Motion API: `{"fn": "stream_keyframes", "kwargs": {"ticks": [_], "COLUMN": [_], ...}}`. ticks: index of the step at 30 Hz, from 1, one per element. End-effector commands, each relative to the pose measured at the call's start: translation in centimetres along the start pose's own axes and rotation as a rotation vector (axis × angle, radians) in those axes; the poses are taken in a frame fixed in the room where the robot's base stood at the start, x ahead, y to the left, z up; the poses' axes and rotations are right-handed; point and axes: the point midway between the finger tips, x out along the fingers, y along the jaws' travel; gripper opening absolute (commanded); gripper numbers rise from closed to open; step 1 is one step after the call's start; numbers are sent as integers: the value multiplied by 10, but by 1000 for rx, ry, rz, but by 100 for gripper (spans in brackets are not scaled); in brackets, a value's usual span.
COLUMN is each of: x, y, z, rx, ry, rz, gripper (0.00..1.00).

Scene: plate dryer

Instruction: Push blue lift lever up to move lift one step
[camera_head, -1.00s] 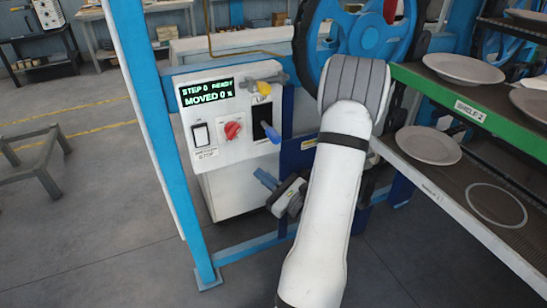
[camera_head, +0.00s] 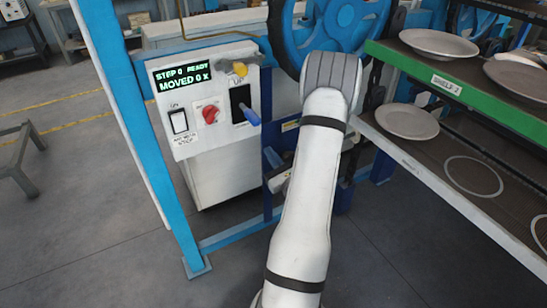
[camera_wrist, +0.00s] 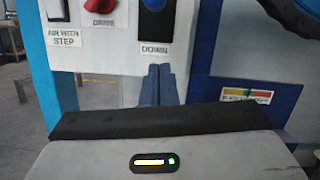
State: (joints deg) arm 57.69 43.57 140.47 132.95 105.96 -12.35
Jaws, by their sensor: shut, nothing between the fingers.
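The blue lift lever (camera_head: 250,116) sticks out and down from its black slot on the white control panel (camera_head: 187,137). "UP" is printed above the slot. In the wrist view the lever's lower end (camera_wrist: 153,5) shows at the top edge, above the "DOWN" label. My gripper's blue fingers (camera_wrist: 158,83) are shut together and empty, in line below that label and apart from the lever in the picture. In the head view my gripper (camera_head: 272,158) is below and right of the lever, partly hidden by my arm.
A red knob (camera_head: 211,114) and a white switch (camera_head: 178,122) sit left of the lever. A blue wheel (camera_head: 345,28) stands behind my arm. The green-edged shelf (camera_head: 470,85) with plates is at right. A blue post (camera_head: 135,130) stands left.

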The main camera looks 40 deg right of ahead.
Motion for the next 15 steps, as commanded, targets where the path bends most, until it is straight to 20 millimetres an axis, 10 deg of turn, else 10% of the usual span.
{"fn": "stream_keyframes", "kwargs": {"ticks": [8,15], "x": [61,66], "y": [2,0], "z": [3,35], "rx": [0,0], "ry": [-4,-2], "rz": [5,1], "gripper": [0,0]}}
